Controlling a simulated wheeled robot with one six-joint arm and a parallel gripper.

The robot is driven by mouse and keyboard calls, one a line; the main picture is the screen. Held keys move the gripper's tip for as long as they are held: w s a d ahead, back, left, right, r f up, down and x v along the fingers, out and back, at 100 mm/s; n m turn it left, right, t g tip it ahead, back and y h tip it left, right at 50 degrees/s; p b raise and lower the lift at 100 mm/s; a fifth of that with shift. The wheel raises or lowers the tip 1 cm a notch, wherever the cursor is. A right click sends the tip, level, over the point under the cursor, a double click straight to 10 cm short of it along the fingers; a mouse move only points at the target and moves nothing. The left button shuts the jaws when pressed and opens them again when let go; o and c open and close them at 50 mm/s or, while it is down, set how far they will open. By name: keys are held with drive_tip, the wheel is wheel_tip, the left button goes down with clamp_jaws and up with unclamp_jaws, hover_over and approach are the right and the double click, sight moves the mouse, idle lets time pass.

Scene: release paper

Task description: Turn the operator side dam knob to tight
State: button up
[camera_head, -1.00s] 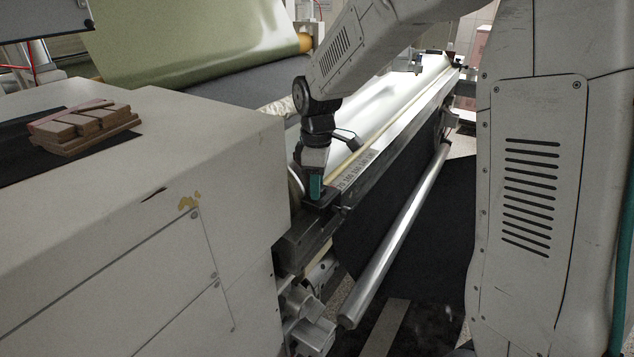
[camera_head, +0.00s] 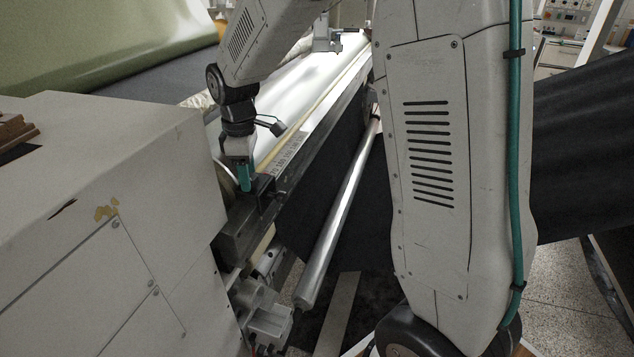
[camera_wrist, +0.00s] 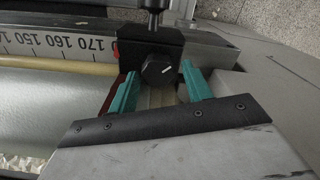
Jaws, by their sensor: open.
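The operator side dam knob (camera_wrist: 159,70) is a round black knob with a white mark line, on the front of a black block (camera_wrist: 140,45) in the wrist view. The mark slants up to the right. My gripper (camera_wrist: 158,80) has two teal fingers, open, one on each side of the knob and a little below it in the picture. I cannot tell whether either finger touches it. In the head view my gripper (camera_head: 246,178) points down at the near end of the machine's rail, and the knob is hidden there.
A numbered scale (camera_wrist: 60,43) runs left of the block, beside a pale roller (camera_wrist: 50,110). In the head view a beige machine housing (camera_head: 110,180) stands close on the left. A metal bar (camera_head: 340,215) runs along the right of the rail, with black sheet behind it.

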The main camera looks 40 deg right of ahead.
drive_tip(key=m, duration=0.3)
drive_tip(key=shift+d, duration=0.2)
drive_tip(key=m, duration=0.5)
drive_tip(key=shift+m, duration=0.3)
drive_tip(key=m, duration=0.3)
drive_tip(key=shift+a+m, duration=0.1)
drive_tip(key=shift+m, duration=0.3)
drive_tip(key=m, duration=0.5)
drive_tip(key=r, duration=0.8)
drive_tip(key=shift+s+r, duration=0.15)
drive_tip(key=shift+s, duration=0.05)
drive_tip(key=s+d+r+n, duration=0.1)
drive_tip(key=s+n, duration=0.1)
drive_tip(key=s, duration=1.2)
drive_tip(key=s+d+r+n+t, duration=0.1)
drive_tip(key=s+d+r+n, duration=0.1)
drive_tip(key=s, duration=1.2)
drive_tip(key=shift+n, duration=0.8)
